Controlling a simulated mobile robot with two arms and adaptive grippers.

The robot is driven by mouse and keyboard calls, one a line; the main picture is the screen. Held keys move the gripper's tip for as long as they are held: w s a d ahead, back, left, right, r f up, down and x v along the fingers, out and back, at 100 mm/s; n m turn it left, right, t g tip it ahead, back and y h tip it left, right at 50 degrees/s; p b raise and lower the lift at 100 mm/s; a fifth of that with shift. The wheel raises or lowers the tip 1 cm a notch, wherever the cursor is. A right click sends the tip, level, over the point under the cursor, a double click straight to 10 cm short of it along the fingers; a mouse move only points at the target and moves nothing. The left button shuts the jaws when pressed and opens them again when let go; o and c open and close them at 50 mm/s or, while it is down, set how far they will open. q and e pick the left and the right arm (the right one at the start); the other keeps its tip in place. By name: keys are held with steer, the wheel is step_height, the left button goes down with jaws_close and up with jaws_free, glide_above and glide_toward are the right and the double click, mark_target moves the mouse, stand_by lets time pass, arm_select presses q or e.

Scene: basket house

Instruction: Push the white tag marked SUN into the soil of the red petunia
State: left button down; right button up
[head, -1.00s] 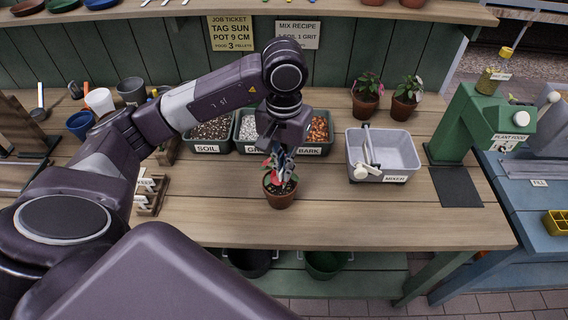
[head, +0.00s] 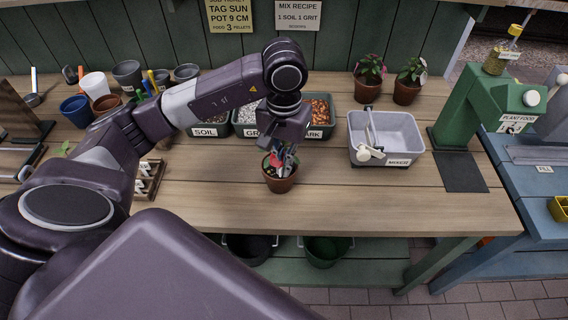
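The red petunia (head: 270,160) stands upright in a small terracotta pot (head: 280,183) near the front middle of the bench. My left gripper (head: 284,160) points down over this pot, with its fingers among the leaves and red flowers. The fingers hide much of the plant and the soil. I cannot make out the white SUN tag, nor whether the fingers are closed on it. White tags stand in a wooden rack (head: 148,180) left of the pot, partly behind my arm. My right gripper does not show.
Bins labelled SOIL (head: 205,132), grit and BARK (head: 318,132) stand behind the pot. A grey mixer tub (head: 400,158) is to the right, before a green plant food dispenser (head: 470,110). Two potted plants (head: 367,92) stand at the back. The bench front right of the pot is clear.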

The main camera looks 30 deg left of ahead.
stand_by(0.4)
arm_select(q)
steer(key=c, duration=2.1)
jaws_free()
steer(key=shift+r, duration=0.25)
step_height(320, 180, up, 12)
steer(key=shift+f, duration=0.25)
